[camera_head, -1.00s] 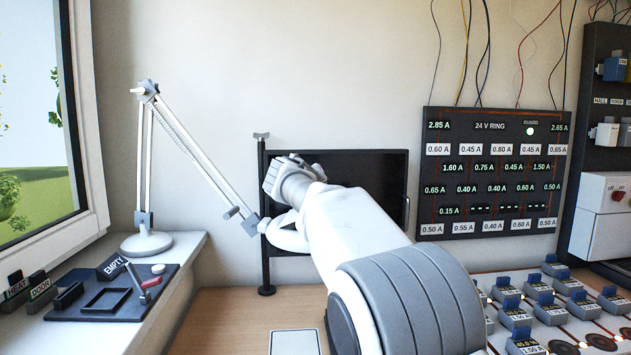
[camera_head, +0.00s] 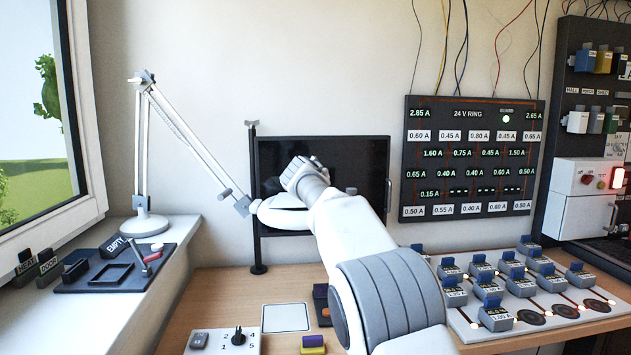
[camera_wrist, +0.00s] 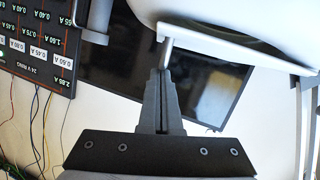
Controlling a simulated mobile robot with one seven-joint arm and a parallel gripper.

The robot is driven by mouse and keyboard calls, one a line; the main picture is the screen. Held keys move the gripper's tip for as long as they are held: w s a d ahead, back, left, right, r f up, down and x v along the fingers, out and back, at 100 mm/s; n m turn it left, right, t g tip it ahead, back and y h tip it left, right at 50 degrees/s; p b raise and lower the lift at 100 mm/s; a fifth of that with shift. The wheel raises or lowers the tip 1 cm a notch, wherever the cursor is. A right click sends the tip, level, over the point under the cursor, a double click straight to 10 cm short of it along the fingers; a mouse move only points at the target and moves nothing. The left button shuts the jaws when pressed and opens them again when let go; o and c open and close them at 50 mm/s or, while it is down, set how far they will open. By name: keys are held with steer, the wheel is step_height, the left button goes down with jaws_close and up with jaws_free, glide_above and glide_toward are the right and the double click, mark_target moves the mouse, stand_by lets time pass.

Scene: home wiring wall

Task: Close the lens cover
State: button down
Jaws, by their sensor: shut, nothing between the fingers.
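The white head of the desk lamp (camera_head: 280,213) hangs at the end of its jointed arm, left of my wrist, in front of a dark screen. In the wrist view, a broad white curved shell (camera_wrist: 215,22), likely the same lamp head, fills the top. I cannot tell which part of it is the lens cover or whether that is open. My gripper (camera_wrist: 166,50) is shut and empty, its tips close to the shell's lower edge. I cannot tell whether they touch it. In the head view my own arm hides the fingers.
The dark screen (camera_head: 270,180) stands behind my wrist, with a thin black post (camera_head: 256,250) on its left. The lamp base (camera_head: 146,226) is on the sill. A readout panel (camera_head: 470,155) hangs on the wall. Switch modules (camera_head: 495,316) cover the right of the desk.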

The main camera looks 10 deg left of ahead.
steer(key=shift+d+f, duration=0.15)
steer(key=shift+f, duration=0.1)
steer(key=shift+r, duration=0.1)
stand_by(0.5)
